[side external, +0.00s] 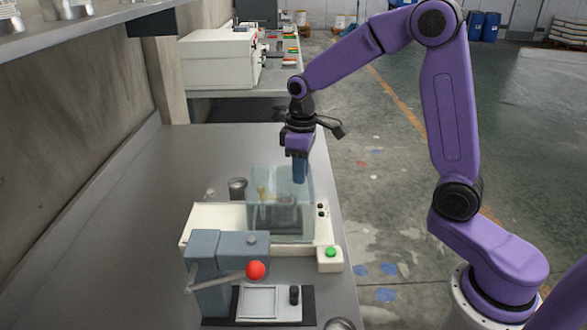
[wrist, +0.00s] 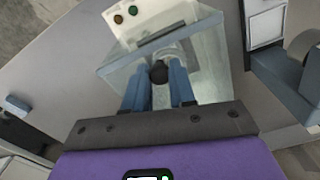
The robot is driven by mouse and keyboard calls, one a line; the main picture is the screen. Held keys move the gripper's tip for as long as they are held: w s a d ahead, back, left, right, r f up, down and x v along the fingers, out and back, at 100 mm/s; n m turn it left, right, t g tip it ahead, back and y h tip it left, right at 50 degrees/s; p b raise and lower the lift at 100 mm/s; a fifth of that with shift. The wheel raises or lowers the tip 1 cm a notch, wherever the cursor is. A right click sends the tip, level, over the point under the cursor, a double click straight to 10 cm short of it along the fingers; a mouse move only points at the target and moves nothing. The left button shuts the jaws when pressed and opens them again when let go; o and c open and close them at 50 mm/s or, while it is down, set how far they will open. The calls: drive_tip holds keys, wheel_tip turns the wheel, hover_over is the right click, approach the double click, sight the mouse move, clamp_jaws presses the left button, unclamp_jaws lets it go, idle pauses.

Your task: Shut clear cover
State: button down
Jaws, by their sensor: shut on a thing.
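The clear cover (side external: 262,222) is a pale see-through box on the cream machine base (side external: 205,222) in the side external view. It also shows in the wrist view (wrist: 205,40), over a cream panel. My gripper (side external: 300,178) points down at the cover's upper right side. In the wrist view my blue fingers (wrist: 159,84) are closed on a small black knob (wrist: 159,72) at the cover. Blurred shapes show through the clear wall. I cannot tell whether the cover's lower edge rests fully on the base.
A grey lever press (side external: 210,285) with a red ball (side external: 256,270) stands in front. A green button box (side external: 330,258) sits at the base's right corner. A dark cup (side external: 237,188) stands behind left. The grey bench (side external: 190,150) is clear at the back.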

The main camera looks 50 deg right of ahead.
drive_tip(key=shift+s+d, duration=0.15)
drive_tip(key=shift+d, duration=0.05)
drive_tip(key=c, duration=0.9)
unclamp_jaws()
drive_tip(key=shift+c, duration=0.2)
drive_tip(key=shift+r, duration=0.65)
wheel_tip(320, 180, up, 16)
drive_tip(key=shift+r, duration=0.1)
